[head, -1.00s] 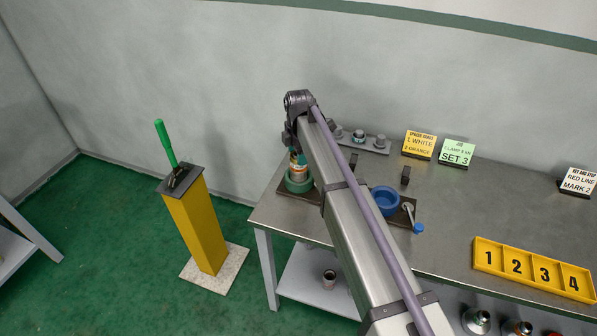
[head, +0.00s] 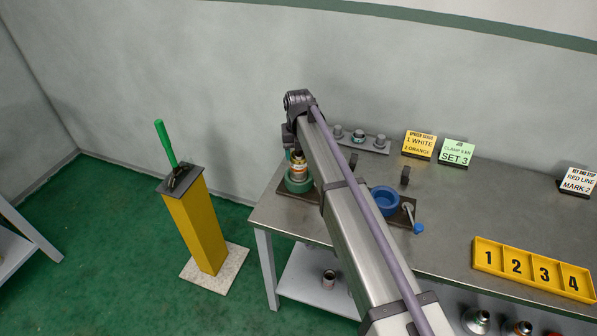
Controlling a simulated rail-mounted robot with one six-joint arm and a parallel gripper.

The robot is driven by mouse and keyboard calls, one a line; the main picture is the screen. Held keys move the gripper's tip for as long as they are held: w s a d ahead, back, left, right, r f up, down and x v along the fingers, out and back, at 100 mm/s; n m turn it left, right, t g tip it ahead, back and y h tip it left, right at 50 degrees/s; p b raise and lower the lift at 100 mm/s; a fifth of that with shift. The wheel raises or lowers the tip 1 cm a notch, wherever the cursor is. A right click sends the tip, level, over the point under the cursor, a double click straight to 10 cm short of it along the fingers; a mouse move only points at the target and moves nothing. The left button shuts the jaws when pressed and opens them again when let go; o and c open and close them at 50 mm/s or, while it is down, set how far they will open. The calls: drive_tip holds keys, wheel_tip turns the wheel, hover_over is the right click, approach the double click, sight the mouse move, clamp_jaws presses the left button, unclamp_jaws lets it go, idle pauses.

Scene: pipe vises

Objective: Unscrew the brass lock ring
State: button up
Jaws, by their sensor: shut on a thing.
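A fitting (head: 298,171) with orange and white bands stands upright in the green round vise (head: 298,185) at the bench's left end. The brass lock ring (head: 297,158) shows as a small brass-coloured band at the top of the fitting. My gripper (head: 290,151) is at the top of this stack, shut on the brass lock ring. My arm hides most of the gripper and the right side of the stack. I cannot tell whether the ring is still on its thread.
A blue round vise (head: 384,199) with a blue-tipped handle (head: 418,228) stands right of my arm. A rack with several grey fittings (head: 358,139) is behind. A yellow numbered tray (head: 530,267) lies at right. A yellow post (head: 200,225) with a green lever stands left.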

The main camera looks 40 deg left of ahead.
drive_tip(key=o, duration=0.9)
drive_tip(key=shift+c, duration=0.2)
drive_tip(key=m, duration=0.6)
drive_tip(key=shift+m, duration=0.3)
drive_tip(key=m, duration=2.2)
